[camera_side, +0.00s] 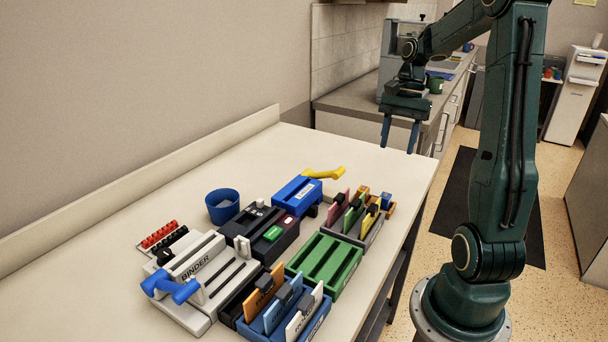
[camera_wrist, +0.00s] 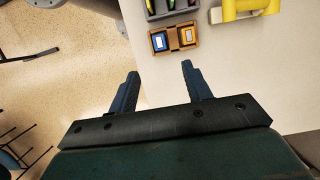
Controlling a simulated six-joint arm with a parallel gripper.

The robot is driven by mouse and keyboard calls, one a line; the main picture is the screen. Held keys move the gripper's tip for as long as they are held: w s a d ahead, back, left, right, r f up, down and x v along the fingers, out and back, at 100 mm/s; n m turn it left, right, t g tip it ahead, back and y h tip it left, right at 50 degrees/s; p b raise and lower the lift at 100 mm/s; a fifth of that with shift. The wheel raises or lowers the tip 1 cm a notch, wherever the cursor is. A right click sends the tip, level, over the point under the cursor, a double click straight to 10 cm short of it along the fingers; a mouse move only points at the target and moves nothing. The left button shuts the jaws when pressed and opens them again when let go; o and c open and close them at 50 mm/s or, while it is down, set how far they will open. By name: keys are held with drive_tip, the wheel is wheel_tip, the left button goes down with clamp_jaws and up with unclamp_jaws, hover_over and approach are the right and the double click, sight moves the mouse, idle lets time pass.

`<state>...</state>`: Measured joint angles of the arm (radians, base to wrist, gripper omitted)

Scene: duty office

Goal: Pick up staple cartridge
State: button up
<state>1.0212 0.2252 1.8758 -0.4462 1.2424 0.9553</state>
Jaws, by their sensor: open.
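A small brown two-slot tray (camera_wrist: 173,50) lies near the table edge in the wrist view. It holds a small block with a blue-edged pale face (camera_wrist: 159,43) in its left slot and one with a pale face and amber edge (camera_wrist: 187,36) in its right slot. These look like staple cartridges, but I cannot read any label. In the side view a blue block (camera_side: 386,198) shows at that tray, past the grey card rack. My gripper (camera_side: 398,148) is open and empty, above the table's far end. Its two blue fingers (camera_wrist: 160,70) are apart and short of the tray.
The table's far end (camera_side: 320,147) is clear.

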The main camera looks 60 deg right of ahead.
drive_tip(key=shift+f, duration=0.15)
hover_over(386, 195)
drive_tip(key=d, duration=0.2)
drive_tip(key=shift+d+f+x, duration=0.1)
drive_tip(key=shift+d+x, duration=0.2)
drive_tip(key=shift+x, duration=1)
drive_tip(key=shift+d+f+x, duration=0.1)
drive_tip(key=shift+d+x, duration=0.2)
drive_tip(key=shift+x, duration=1)
drive_tip(key=shift+d+f+x, duration=0.1)
drive_tip(key=shift+d+x, duration=0.25)
drive_tip(key=shift+x, duration=1)
drive_tip(key=shift+x, duration=2.55)
drive_tip(key=c, duration=1.1)
drive_tip(key=shift+o, duration=0.2)
drive_tip(key=shift+r, duration=0.15)
